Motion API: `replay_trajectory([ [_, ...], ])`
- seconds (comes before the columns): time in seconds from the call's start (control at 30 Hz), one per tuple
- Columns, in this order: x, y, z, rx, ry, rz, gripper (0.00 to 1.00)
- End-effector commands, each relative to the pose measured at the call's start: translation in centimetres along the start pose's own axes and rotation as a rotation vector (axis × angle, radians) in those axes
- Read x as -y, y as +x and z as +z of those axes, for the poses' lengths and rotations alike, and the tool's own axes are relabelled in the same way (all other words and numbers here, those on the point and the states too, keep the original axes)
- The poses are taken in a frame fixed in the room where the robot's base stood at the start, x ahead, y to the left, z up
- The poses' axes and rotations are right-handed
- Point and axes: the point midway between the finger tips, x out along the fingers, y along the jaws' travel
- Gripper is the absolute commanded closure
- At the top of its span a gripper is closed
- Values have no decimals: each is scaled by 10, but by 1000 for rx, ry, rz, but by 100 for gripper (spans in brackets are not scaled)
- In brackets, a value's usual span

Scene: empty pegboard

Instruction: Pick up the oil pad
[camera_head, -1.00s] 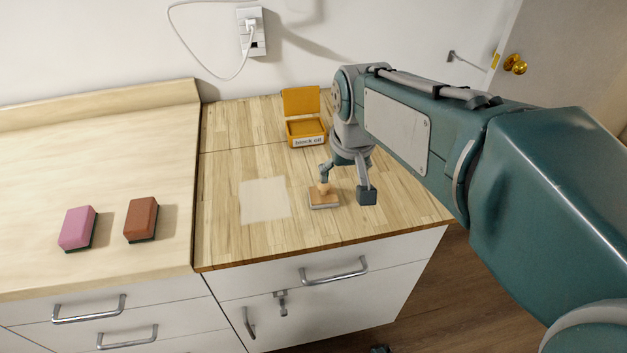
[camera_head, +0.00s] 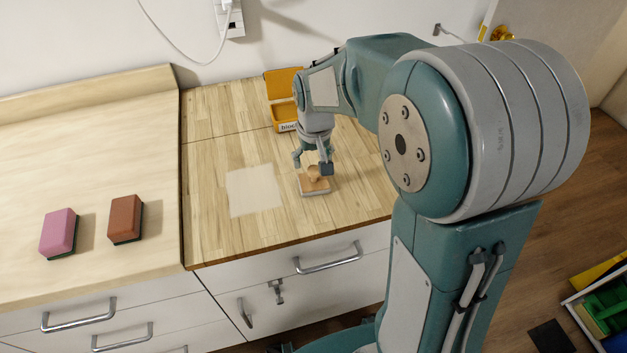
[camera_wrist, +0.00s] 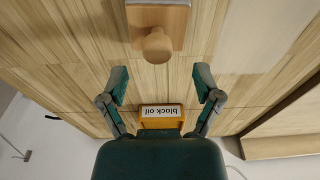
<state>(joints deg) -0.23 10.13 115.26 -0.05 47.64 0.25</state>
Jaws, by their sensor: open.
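The oil pad is a small wooden block with a round knob and a pale grey underside. It lies on the wooden counter in the head view (camera_head: 315,188). In the wrist view the pad (camera_wrist: 171,22) is at the top, its knob toward me. My gripper (camera_head: 311,164) is open and empty, just behind and above the pad. In the wrist view the gripper (camera_wrist: 160,75) has its two fingers spread, with the knob beyond the gap between the tips. The fingers look apart from the pad; their exact height above it is unclear.
An open orange box (camera_head: 284,112) labelled "block oil" stands behind my gripper, partly hidden. A pale square (camera_head: 254,190) marks the counter left of the pad. A pink block (camera_head: 59,232) and a brown block (camera_head: 125,218) sit on the left countertop. Drawer handles (camera_head: 328,258) line the front.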

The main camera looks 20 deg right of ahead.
Motion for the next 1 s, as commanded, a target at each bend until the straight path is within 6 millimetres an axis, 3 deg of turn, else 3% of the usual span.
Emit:
replay_trajectory([
  [0.2, -2, 33, 6, 4, 0, 0, 18],
  [0.5, -2, 39, 5, 1, 0, 0, 18],
  [0.57, -2, 39, 5, 1, 0, 0, 40],
  [0.7, -2, 39, 5, 1, 0, 0, 100],
  [1.0, -2, 40, 6, 2, 0, 0, 100],
])
